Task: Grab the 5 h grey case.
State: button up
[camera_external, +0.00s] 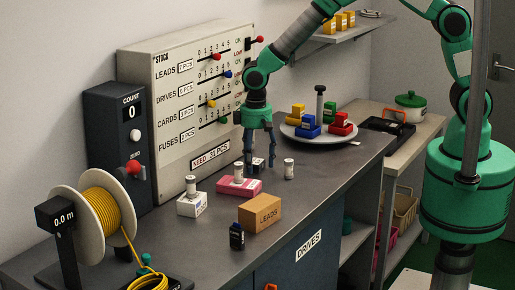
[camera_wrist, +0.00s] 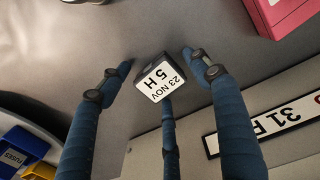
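The 5 h case (camera_wrist: 160,78) shows in the wrist view as a small dark grey block with a white label reading "23 NOV 5 H". It stands on the grey bench. My gripper (camera_wrist: 158,72) is open, its blue fingers pointing down and spread around the case. Two fingertips are beside it to the left and right, apart from it; the third is just below the label, and I cannot tell whether it touches. In the external view my gripper (camera_external: 260,166) is low over the bench, and its fingers mostly hide the case.
A pink box (camera_external: 250,189) with a canister on it stands close by, left of my gripper. A small canister (camera_external: 289,169) stands to the right. A cardboard LEADS box (camera_external: 262,214) is in front, and a plate (camera_external: 302,131) with coloured blocks is behind. The STOCK panel (camera_external: 190,120) rises at the back.

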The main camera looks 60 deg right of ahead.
aim_at(257, 161)
jog(key=c, duration=1.1)
jog(key=shift+r, duration=0.1)
jog(key=shift+s+r, duration=0.2)
jog(key=shift+r, duration=0.65)
notch_tip(257, 161, up, 6)
jog(key=shift+f+p, duration=0.25)
jog(key=shift+p, duration=0.45)
jog(key=s+p, duration=0.1)
jog(key=s, duration=1.8)
jog(key=shift+s+f, duration=0.2)
jog(key=shift+s, duration=0.1)
